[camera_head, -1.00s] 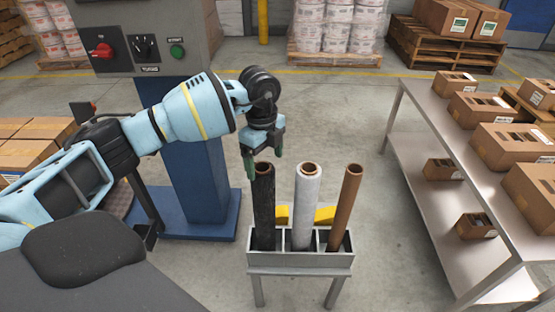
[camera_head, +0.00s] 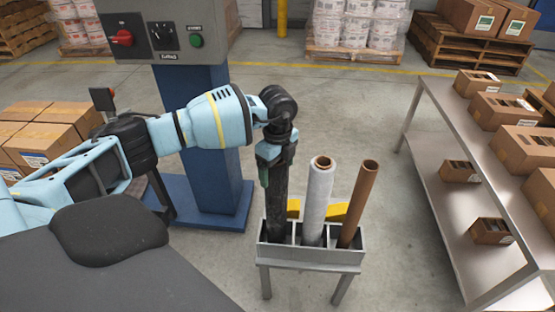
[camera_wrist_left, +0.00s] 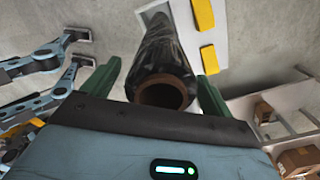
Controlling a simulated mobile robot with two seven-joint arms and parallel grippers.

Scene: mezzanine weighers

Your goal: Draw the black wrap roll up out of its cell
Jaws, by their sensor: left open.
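The black wrap roll (camera_head: 277,212) stands upright in the left cell of the grey rack (camera_head: 312,257). Its top end is hidden behind my left gripper (camera_head: 275,165) in the head view. In the left wrist view the roll (camera_wrist_left: 163,62) lies between the two green fingers of my left gripper (camera_wrist_left: 155,85), with its brown core end toward the camera. The fingers are open on either side of it, with gaps showing. A white roll (camera_head: 318,200) stands in the middle cell and a brown roll (camera_head: 360,203) leans in the right cell. My right gripper is not in view.
A blue column with a grey control box (camera_head: 180,35) stands close behind the left arm. A steel table (camera_head: 440,135) with several cardboard boxes is at the right. Yellow blocks (camera_head: 337,211) show behind the rack. Open floor lies between rack and table.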

